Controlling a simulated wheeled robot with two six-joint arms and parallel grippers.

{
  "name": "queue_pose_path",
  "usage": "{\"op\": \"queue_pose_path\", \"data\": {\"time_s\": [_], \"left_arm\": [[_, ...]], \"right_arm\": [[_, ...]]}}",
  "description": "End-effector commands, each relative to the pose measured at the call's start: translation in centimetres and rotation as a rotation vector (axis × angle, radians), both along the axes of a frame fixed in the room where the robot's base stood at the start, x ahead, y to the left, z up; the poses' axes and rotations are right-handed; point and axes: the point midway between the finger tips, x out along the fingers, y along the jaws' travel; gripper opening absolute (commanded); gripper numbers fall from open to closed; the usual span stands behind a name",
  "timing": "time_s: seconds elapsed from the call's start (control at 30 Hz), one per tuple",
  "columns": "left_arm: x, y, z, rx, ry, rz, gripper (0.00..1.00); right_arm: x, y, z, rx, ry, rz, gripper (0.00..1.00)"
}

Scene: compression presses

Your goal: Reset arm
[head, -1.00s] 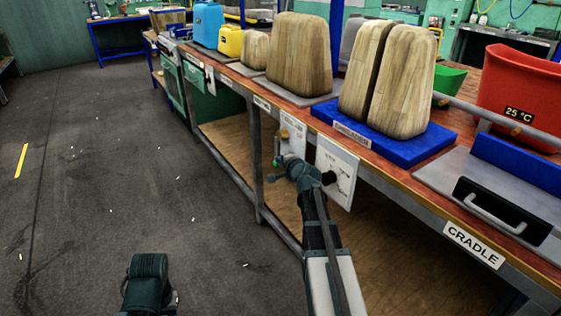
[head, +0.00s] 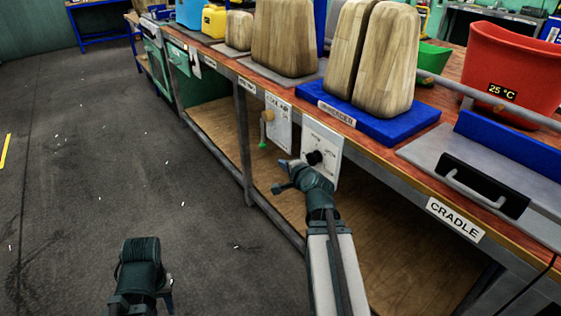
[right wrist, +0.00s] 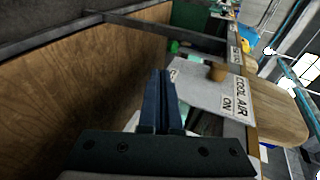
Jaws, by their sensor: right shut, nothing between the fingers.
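My right gripper (head: 281,168) is in front of the bench's front edge, below and to the right of the cool air panel (head: 281,128). In the right wrist view its dark blue fingers (right wrist: 161,74) are together with nothing between them. The panel's tan knob (right wrist: 217,73) and its "COOL AIR ON" label show beyond the fingers, apart from them. My left gripper (head: 168,296) is low at the bottom left over the floor; its fingers are mostly hidden behind my wrist.
A second white panel (head: 330,146) with a black knob (head: 315,157) is just behind my right wrist.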

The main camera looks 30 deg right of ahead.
Motion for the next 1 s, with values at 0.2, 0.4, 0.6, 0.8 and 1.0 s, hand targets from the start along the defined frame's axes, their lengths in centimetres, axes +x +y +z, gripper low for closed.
{"op": "queue_pose_path", "data": {"time_s": [0.2,0.4,0.6,0.8,1.0], "left_arm": [[0.0,0.0,0.0,0.0,0.0,0.0,0.37],[0.0,0.0,0.0,0.0,0.0,0.0,0.37],[0.0,0.0,0.0,0.0,0.0,0.0,0.37],[0.0,0.0,0.0,0.0,0.0,0.0,0.37],[0.0,0.0,0.1,0.0,0.0,0.0,0.37]], "right_arm": [[0.0,0.0,0.0,0.0,0.0,0.0,0.0],[0.4,2.4,-0.8,-0.034,0.042,0.069,0.0],[0.4,14.1,-5.1,-0.237,0.26,0.441,0.0],[-4.6,25.9,-10.2,-0.54,0.533,0.924,0.0],[-11.0,31.8,-13.0,-0.807,0.759,1.305,0.0]]}}
